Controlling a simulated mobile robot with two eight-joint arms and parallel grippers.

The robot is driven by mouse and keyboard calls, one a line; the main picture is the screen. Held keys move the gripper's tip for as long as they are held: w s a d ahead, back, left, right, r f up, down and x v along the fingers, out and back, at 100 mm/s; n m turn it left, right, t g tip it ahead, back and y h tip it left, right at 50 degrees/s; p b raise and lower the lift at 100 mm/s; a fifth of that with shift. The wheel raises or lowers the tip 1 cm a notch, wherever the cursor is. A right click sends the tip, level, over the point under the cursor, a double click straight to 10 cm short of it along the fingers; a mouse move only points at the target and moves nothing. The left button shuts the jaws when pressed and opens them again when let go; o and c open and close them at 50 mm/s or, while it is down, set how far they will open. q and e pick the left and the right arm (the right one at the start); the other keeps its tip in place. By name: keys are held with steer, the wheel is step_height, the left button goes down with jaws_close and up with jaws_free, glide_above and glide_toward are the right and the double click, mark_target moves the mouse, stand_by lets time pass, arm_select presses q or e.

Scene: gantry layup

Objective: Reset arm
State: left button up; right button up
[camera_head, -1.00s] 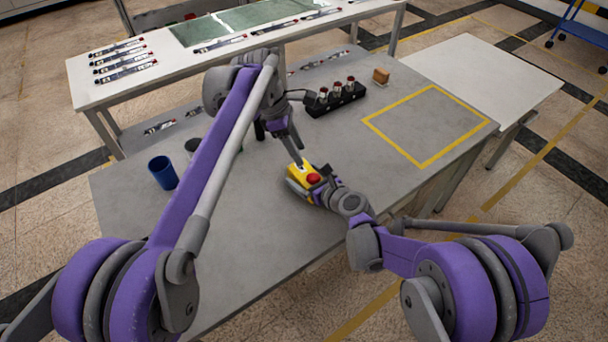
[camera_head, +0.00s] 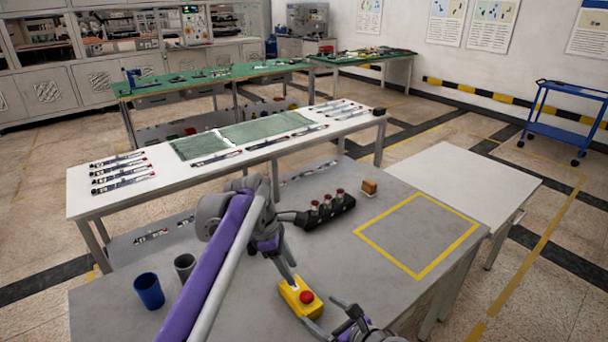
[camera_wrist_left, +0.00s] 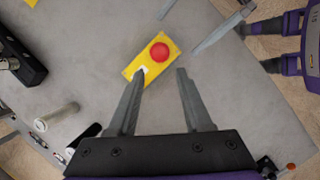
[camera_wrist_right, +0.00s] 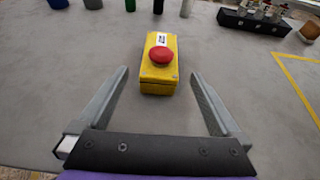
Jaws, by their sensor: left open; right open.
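A yellow box with a red button (camera_head: 301,297) lies on the grey table. My left gripper (camera_head: 291,284) is open above it. In the left wrist view the left gripper (camera_wrist_left: 162,70) has one fingertip overlapping the near edge of the box (camera_wrist_left: 138,68) and the other beside it; I cannot tell whether they touch. My right gripper (camera_head: 325,312) is open at the box's lower right. In the right wrist view the right gripper (camera_wrist_right: 159,72) has empty space between its fingers, and the box (camera_wrist_right: 159,82) lies just ahead, apart from them.
On the grey table (camera_head: 245,315) stand a blue cup (camera_head: 149,290), a grey cup (camera_head: 185,266), a black holder with red-topped parts (camera_head: 325,212) and a small brown block (camera_head: 370,187). A yellow taped square (camera_head: 420,235) is empty. A white table (camera_head: 450,185) adjoins at right.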

arm_select(q)
steer(key=s+a+f+m+t+y+p, duration=0.1)
steer(key=s+a+m+p, duration=0.1)
steer(key=s+a+m, duration=0.3)
steer(key=s+a+f+m+t+y+p, duration=0.1)
steer(key=s+a+m, duration=0.4)
steer(key=s, duration=0.8)
steer(key=s+a+f+m+t+y+p, duration=0.2)
steer(key=s+a+f+m+t+p, duration=0.1)
steer(key=s+a+m, duration=0.2)
steer(key=s+m, duration=0.2)
steer(key=s, duration=0.1)
steer(key=shift+s, duration=0.4)
arm_select(e)
steer(key=s+d+r+n+g+h, duration=0.2)
steer(key=s+d+n+h, duration=0.2)
steer(key=s+n, duration=0.6)
steer(key=s+d+r+n+g+h, duration=0.3)
steer(key=s+d+n, duration=0.5)
steer(key=n, duration=1)
steer(key=s, duration=0.3)
steer(key=shift+s+r+n+h, duration=0.2)
steer(key=shift+n+h, duration=0.1)
steer(key=shift+h, duration=0.1)
arm_select(q)
steer(key=shift+r+p, duration=0.1)
steer(key=shift+p, duration=0.2)
